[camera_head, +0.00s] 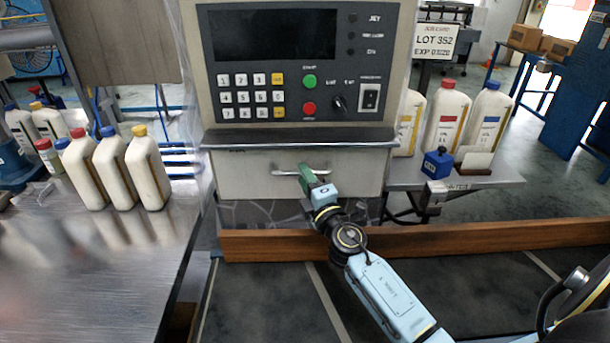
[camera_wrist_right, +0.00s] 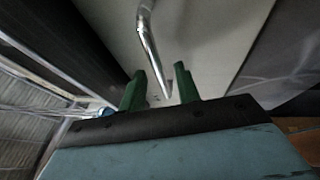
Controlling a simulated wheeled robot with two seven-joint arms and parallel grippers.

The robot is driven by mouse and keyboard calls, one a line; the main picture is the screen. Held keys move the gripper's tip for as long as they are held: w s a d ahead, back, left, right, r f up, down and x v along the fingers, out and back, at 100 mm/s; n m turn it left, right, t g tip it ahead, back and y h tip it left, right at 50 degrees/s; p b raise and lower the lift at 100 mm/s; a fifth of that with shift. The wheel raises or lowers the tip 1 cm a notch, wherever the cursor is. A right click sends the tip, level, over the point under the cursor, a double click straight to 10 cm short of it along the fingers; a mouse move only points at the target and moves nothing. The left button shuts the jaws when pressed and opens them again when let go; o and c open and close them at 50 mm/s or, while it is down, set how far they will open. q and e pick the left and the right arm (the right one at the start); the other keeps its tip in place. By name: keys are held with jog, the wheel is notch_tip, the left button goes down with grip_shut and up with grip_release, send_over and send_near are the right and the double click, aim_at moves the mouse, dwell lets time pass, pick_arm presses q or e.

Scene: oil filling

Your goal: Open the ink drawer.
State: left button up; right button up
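The ink drawer (camera_head: 245,177) is the pale front panel below the machine's control panel. It looks shut. Its silver handle (camera_head: 320,172) is a bar on the front. In the right wrist view the handle (camera_wrist_right: 149,40) runs down toward my fingers. My left gripper is not in view.
The control panel (camera_head: 285,65) and a dark ledge (camera_head: 300,137) stand above the drawer. A wooden rail (camera_head: 450,238) crosses below it. White bottles (camera_head: 147,170) stand on the metal table at left. More bottles (camera_head: 446,118) and a blue block (camera_head: 437,163) are on the right shelf.

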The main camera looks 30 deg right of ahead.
jog(key=shift+w, duration=0.35)
jog(key=shift+c, duration=0.4)
grip_shut()
